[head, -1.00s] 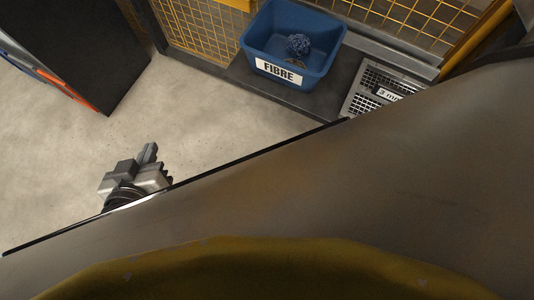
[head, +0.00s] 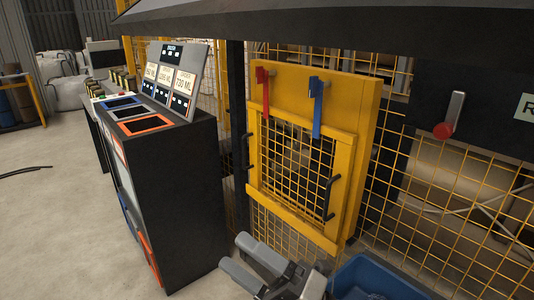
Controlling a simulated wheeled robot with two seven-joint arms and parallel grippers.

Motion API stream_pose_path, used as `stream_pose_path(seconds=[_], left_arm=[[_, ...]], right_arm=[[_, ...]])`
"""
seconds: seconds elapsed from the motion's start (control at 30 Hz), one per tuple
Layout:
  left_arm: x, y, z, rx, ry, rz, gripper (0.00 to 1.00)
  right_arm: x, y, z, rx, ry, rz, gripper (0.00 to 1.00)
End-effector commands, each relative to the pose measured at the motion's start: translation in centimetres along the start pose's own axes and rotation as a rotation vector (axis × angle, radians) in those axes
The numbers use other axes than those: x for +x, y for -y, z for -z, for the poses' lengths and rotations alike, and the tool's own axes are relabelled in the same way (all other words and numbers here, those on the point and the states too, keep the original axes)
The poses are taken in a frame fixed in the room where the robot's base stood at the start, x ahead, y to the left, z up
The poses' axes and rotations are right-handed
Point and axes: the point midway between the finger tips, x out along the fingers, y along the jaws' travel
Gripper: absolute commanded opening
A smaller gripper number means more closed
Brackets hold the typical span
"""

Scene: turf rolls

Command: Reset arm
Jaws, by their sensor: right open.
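My right gripper (head: 247,262) shows at the bottom middle of the head view. Its two grey fingers point left and stand apart, with nothing seen between them. It is in front of the lower part of the yellow mesh gate and left of the blue bin (head: 375,280). My left gripper is not in view.
A black cabinet (head: 180,190) with slots and a sign panel stands left of the gripper. A yellow gate (head: 365,120) with red and blue handles is behind. A red-knobbed lever (head: 443,130) is at right.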

Motion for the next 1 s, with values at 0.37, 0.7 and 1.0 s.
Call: stream_pose_path(seconds=[0.37, 0.7, 1.0], left_arm=[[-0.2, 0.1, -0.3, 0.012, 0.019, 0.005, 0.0], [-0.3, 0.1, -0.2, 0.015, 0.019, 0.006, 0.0], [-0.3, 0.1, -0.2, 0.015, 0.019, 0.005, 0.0]], right_arm=[[-21.5, 10.4, -1.8, 1.271, 1.202, 0.108, 0.71], [-28.1, 12.3, 2.5, 1.563, 1.513, 0.097, 0.71], [-28.0, 12.3, 2.5, 1.559, 1.51, 0.099, 0.71]])
